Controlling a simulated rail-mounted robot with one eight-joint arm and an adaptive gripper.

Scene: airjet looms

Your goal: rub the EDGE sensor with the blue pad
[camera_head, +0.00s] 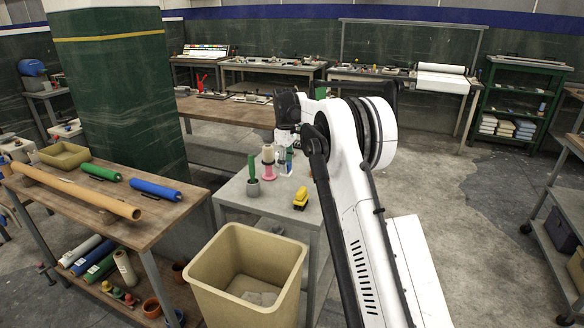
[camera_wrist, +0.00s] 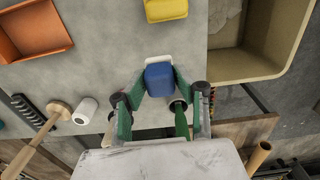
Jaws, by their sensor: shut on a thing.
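In the wrist view my gripper (camera_wrist: 160,86) has green fingers closed on the sides of a blue pad (camera_wrist: 159,78) with a white edge. The pad is over a grey table top (camera_wrist: 110,60). In the head view my arm reaches over the small grey table (camera_head: 262,205), and the gripper end is small and partly hidden there. A yellow object (camera_wrist: 165,9) lies ahead of the pad, apart from it; it also shows in the head view (camera_head: 300,198). I cannot make out a sensor marked EDGE in either view.
A beige bin (camera_head: 245,235) stands beside the grey table. A green item in a grey pot (camera_head: 253,186) and a pink and white spool (camera_head: 268,165) stand on the table. An orange tray (camera_wrist: 33,28) and a white cylinder (camera_wrist: 84,111) lie left of the pad.

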